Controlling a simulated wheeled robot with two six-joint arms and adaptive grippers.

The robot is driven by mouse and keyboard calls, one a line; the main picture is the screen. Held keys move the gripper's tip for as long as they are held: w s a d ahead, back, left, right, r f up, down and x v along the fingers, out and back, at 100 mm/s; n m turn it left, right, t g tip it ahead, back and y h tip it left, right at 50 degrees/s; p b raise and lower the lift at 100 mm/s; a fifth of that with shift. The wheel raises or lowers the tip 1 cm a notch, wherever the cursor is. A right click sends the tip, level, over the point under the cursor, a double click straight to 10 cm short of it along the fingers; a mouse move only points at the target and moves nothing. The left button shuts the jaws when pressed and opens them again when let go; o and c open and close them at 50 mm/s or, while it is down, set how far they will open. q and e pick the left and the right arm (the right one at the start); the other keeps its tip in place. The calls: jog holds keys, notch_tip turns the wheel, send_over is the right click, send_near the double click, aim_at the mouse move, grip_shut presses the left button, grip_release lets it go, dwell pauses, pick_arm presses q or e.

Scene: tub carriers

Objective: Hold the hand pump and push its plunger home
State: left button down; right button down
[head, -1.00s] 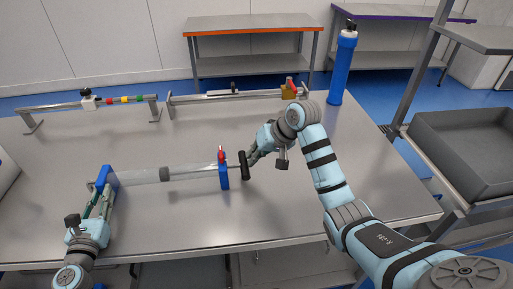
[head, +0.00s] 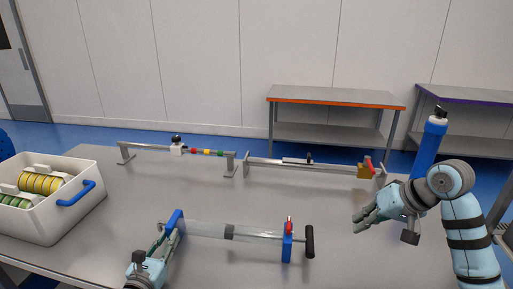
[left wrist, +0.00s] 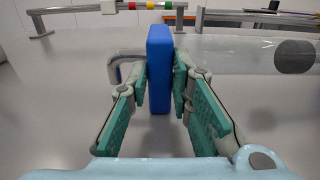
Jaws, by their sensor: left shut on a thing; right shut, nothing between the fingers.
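The hand pump has a clear barrel (head: 203,230) lying across the bench, with a blue end block (head: 174,222) at its left and a blue cap with a red part (head: 288,245) at its right. A dark piston (head: 229,232) shows about midway inside. The black plunger handle (head: 309,241) stands a short way right of the cap. My left gripper (head: 168,232) is shut on the left end block; the left wrist view shows the block (left wrist: 159,70) between both fingers. My right gripper (head: 362,222) is shut and empty, right of the handle with a clear gap.
A white tub (head: 55,215) with a blue handle and ringed items stands at left. Two rail fixtures (head: 205,153) (head: 275,162) stand along the bench's back. A blue cylinder (head: 428,150) stands behind my right arm. The bench in front of the rails is mostly clear.

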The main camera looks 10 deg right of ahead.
pick_arm(q)
jog(key=c, duration=1.4)
grip_release()
jog(key=shift+o, duration=0.2)
